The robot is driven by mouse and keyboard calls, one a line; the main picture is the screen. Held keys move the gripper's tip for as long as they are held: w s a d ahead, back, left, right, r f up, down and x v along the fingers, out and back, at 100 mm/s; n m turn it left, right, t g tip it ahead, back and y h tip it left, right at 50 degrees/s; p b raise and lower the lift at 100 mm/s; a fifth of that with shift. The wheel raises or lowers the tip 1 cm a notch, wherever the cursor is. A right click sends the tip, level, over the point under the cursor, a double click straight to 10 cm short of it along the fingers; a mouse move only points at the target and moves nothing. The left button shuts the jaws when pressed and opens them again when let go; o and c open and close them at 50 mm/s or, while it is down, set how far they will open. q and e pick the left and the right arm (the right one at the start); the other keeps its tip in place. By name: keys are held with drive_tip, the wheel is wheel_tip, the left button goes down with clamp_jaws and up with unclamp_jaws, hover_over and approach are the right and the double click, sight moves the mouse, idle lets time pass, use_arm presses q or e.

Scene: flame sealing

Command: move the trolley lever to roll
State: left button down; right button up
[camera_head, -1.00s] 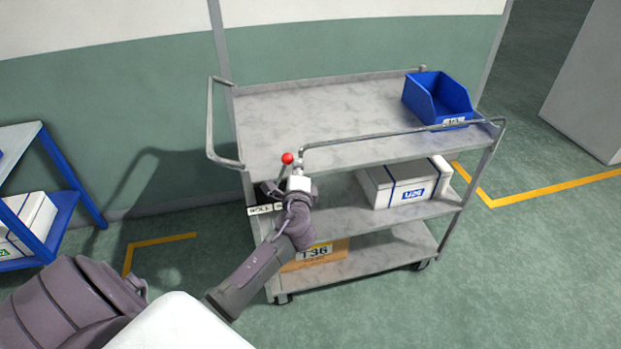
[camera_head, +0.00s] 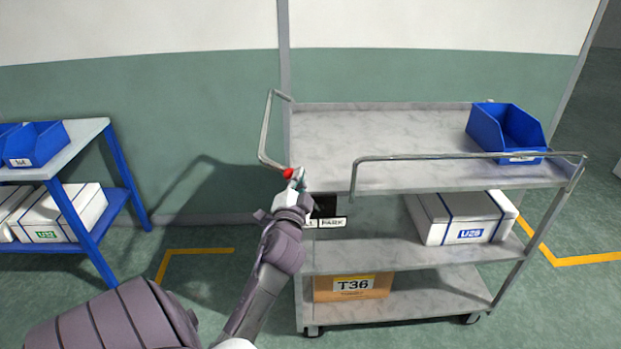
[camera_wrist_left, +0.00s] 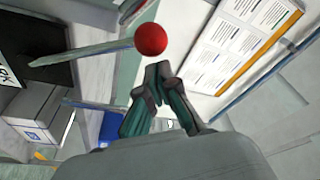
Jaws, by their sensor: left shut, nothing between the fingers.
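The trolley (camera_head: 395,180) is a grey three-shelf cart. Its lever has a red knob (camera_head: 288,173), which shows at the trolley's left end. The lever leans left, past the ROLL end of the label plate (camera_head: 332,222); PARK reads clearly, ROLL is partly hidden by my arm. My left gripper (camera_head: 299,178) is beside the knob, and its fingers are shut and empty. In the left wrist view the red knob (camera_wrist_left: 150,39) and its pale rod (camera_wrist_left: 85,53) lie just beyond the closed fingertips (camera_wrist_left: 158,75), not between them. The lever's base is hidden in the head view.
A blue bin (camera_head: 508,130) stands on the top shelf, a white box (camera_head: 460,217) on the middle one and a T36 carton (camera_head: 352,287) on the bottom. The trolley handle (camera_head: 266,135) rises behind the knob. A blue-framed rack (camera_head: 95,225) stands left, with free floor between.

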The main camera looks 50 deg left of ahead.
use_arm(q)
drive_tip(key=shift+s+a+f+n+b, duration=0.25)
drive_tip(key=shift+s+n+b, duration=0.1)
drive_tip(key=shift+n, duration=0.15)
use_arm(e)
drive_tip(key=shift+d+f, duration=0.35)
drive_tip(key=shift+f, duration=0.15)
